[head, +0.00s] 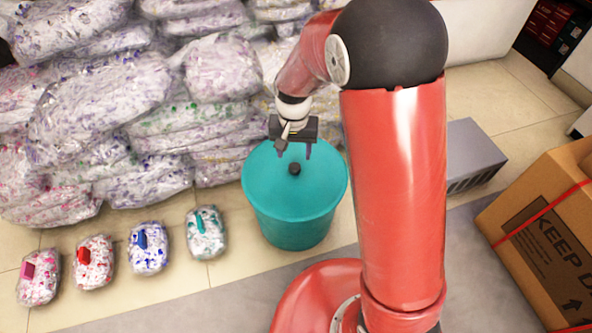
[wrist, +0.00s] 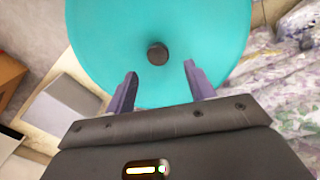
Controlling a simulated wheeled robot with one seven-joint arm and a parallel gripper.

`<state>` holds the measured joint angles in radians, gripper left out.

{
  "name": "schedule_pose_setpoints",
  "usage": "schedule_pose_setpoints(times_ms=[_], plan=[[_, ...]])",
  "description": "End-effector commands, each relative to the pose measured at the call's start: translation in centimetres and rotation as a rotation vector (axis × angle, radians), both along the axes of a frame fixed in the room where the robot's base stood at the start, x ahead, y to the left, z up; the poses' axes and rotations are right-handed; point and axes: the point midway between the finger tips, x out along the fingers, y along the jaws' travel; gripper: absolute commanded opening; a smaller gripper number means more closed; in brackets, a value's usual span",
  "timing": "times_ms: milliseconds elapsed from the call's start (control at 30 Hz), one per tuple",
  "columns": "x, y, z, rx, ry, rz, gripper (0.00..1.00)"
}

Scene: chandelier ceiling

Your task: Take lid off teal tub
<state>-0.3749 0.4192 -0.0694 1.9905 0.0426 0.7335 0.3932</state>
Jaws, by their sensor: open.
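The teal tub (head: 290,228) stands on the floor in the middle of the head view. Its round teal lid (head: 315,185) is on top, with a small dark knob (head: 295,169) at the centre. In the wrist view the lid (wrist: 205,40) fills the upper middle, and the knob (wrist: 157,53) shows just beyond the fingertips. My gripper (head: 295,152) is above the lid, pointing down near the knob. Its two purple-grey fingers (wrist: 161,70) are apart with nothing between them. The knob looks apart from both fingers.
Stacked clear bags (head: 130,95) of coloured scraps fill the back left. Several small bags with coloured handles (head: 148,248) lie on the floor left of the tub. A grey box (head: 473,155) and a cardboard box (head: 545,230) stand at the right. Floor directly left of the tub is narrow.

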Motion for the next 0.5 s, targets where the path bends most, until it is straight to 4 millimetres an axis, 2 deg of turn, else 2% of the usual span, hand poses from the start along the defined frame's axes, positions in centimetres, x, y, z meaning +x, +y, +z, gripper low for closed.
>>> schedule_pose_setpoints(times_ms=[200, 300, 500], plan=[[-0.7, -0.1, -3.5, -0.002, 0.003, 0.0, 0.54], [-0.6, -0.1, -4.5, -0.001, 0.002, 0.0, 0.54], [-0.6, -0.1, -4.9, 0.0, 0.0, 0.0, 0.54]])
